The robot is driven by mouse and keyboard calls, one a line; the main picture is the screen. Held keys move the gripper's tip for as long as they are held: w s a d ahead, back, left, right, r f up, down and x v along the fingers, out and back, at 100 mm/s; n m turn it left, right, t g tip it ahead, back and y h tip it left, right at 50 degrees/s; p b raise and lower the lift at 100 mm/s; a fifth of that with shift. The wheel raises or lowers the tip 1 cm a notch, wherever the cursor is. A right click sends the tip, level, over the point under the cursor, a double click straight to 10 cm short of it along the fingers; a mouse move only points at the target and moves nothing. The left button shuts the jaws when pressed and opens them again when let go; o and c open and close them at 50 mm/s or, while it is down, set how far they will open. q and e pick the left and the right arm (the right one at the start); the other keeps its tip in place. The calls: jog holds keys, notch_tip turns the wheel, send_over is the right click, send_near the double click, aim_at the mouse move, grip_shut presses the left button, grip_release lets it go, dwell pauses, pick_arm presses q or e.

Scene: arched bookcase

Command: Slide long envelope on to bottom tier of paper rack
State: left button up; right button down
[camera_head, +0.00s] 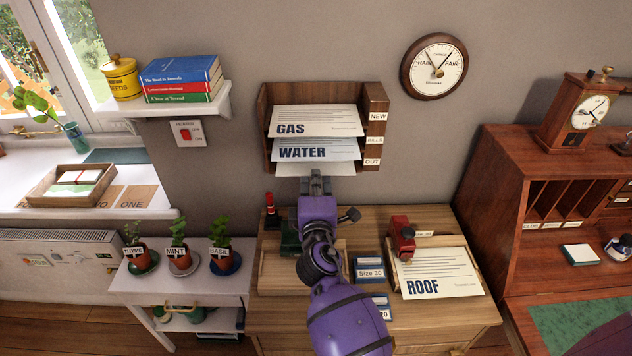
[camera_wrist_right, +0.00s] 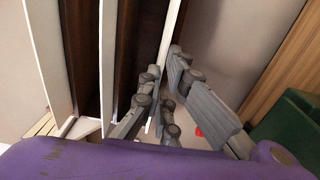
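The wooden paper rack (camera_head: 376,129) hangs on the wall with labels NEW, BILLS and OUT. The GAS envelope (camera_head: 316,120) lies in its top tier and the WATER envelope (camera_head: 315,149) in the middle one. A white long envelope (camera_head: 315,170) shows below WATER, at the bottom tier, its front edge sticking out; most of it is hidden. My right gripper (camera_head: 316,181) is at that edge. In the right wrist view the envelope (camera_wrist_right: 172,38) runs edge-on between the close-set fingers (camera_wrist_right: 163,78), which look shut on it. My left gripper is not in view.
Below the rack, a desk (camera_head: 440,327) holds a ROOF envelope (camera_head: 436,278), a red device (camera_head: 402,238) and blue boxes (camera_head: 370,267). A shelf (camera_head: 190,104) with books is at left. Potted herbs stand on a white table (camera_head: 205,285). A bureau (camera_head: 490,190) stands at right.

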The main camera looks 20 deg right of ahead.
jog(key=shift+w+d, duration=0.1)
jog(key=shift+w, duration=0.3)
jog(key=c, duration=1.9)
grip_release()
jog(key=shift+o, duration=0.2)
